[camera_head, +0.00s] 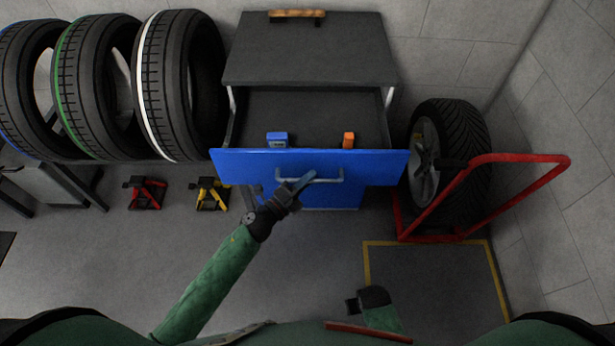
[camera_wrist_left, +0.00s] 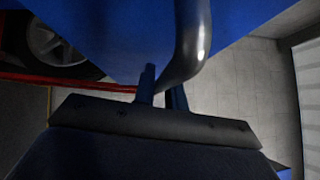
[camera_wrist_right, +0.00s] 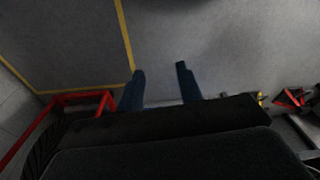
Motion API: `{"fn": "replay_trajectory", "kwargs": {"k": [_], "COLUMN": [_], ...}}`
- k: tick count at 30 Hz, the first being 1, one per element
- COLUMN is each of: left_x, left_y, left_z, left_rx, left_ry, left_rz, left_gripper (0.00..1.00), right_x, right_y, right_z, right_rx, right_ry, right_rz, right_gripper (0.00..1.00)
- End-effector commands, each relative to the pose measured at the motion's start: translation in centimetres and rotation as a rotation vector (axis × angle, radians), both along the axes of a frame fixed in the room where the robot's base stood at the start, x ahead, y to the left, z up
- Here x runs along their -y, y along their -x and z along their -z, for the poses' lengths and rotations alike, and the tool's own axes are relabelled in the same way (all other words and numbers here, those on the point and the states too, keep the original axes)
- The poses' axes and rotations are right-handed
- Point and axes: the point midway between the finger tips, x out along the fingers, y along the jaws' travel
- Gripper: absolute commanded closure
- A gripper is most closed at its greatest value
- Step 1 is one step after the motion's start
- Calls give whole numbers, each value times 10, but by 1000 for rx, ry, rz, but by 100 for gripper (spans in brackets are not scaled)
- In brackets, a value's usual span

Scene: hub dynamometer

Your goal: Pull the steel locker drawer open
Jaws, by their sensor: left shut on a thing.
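The steel locker (camera_head: 310,52) has a dark grey top. Its blue-fronted drawer (camera_head: 245,168) stands pulled well out, with its dark inside open to view. My left gripper (camera_head: 302,182) is shut on the drawer's grey bar handle (camera_head: 335,178). The handle also shows in the left wrist view (camera_wrist_left: 192,45), passing between the fingers. In the drawer lie a blue item (camera_head: 277,139) and an orange item (camera_head: 348,140), close behind the front. My right gripper (camera_wrist_right: 162,88) has its fingers apart with nothing between them, low at the front and away from the locker.
Several tyres (camera_head: 178,85) stand on a rack at the left. A red jack stand (camera_head: 146,193) and a yellow one (camera_head: 211,194) are on the floor. A wheel (camera_head: 455,150) on a red-framed trolley (camera_head: 520,158) stands close right of the drawer. A wooden-handled tool (camera_head: 297,13) lies on the locker.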

Motion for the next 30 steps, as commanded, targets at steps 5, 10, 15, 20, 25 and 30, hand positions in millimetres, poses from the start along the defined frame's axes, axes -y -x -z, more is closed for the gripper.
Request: {"fn": "replay_trajectory", "kwargs": {"k": [5,10,15,20,25,30], "left_x": [0,0,0,-5,-18,-33], "left_y": [0,0,0,4,17,32], "left_z": [1,1,1,3,7,10], "left_rx": [-1,-1,-1,-1,-2,-2], "left_ry": [-1,-1,-1,-1,-1,-1], "left_rz": [0,0,0,-1,0,-1], "left_gripper": [78,66,66,66,66,66], "right_x": [0,1,2,2,-2,-6], "right_y": [0,1,1,2,-6,-11], "right_z": [0,0,1,1,-34,-67], "right_rx": [1,0,-1,-6,5,7], "right_ry": [0,1,2,3,-4,-10], "right_rz": [0,-1,-1,-2,-2,-2], "right_gripper": [64,64,64,64,64,64]}}
